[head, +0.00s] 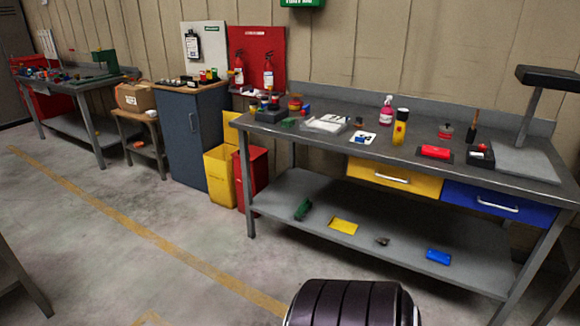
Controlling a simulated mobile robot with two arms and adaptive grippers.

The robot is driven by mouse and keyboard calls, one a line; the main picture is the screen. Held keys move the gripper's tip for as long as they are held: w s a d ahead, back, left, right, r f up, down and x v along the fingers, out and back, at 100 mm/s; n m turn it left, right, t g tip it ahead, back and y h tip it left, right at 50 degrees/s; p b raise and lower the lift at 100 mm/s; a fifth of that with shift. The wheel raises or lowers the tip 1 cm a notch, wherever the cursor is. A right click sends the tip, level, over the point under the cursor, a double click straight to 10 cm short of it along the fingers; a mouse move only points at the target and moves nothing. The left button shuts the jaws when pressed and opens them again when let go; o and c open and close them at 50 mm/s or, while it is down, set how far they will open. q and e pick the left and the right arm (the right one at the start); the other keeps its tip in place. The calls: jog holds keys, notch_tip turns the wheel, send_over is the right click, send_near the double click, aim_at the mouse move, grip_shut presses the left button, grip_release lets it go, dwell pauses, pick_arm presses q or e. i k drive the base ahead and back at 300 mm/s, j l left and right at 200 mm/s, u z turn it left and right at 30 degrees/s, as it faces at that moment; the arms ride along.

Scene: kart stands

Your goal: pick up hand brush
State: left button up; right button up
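I cannot surely make out the hand brush at this size. A small dark green object (303,210) lies on the grey lower shelf (275,190) of the long workbench and may be a brush. A dark upright item with a brown top (472,131) stands on the right part of the benchtop (400,150) and could also be a brush. Neither of my grippers shows in the head view.
A yellow block (343,226) and a blue one (438,257) lie on the lower shelf. Yellow (219,175) and red (255,171) bins stand left of the bench. A dark ribbed rounded object (350,305) is close in front. The floor at left is open.

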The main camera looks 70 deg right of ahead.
aim_at(304, 208)
jog(key=z, duration=2.4)
jog(key=u, duration=1.2)
jog(key=i+l+z, duration=0.1)
jog(key=i+l, duration=0.2)
jog(key=i, duration=0.15)
jog(key=i+l+z, duration=0.1)
jog(key=i+l, duration=0.15)
jog(key=i, duration=0.15)
jog(key=i+l, duration=0.25)
jog(key=i, duration=0.25)
jog(key=k+z, duration=0.05)
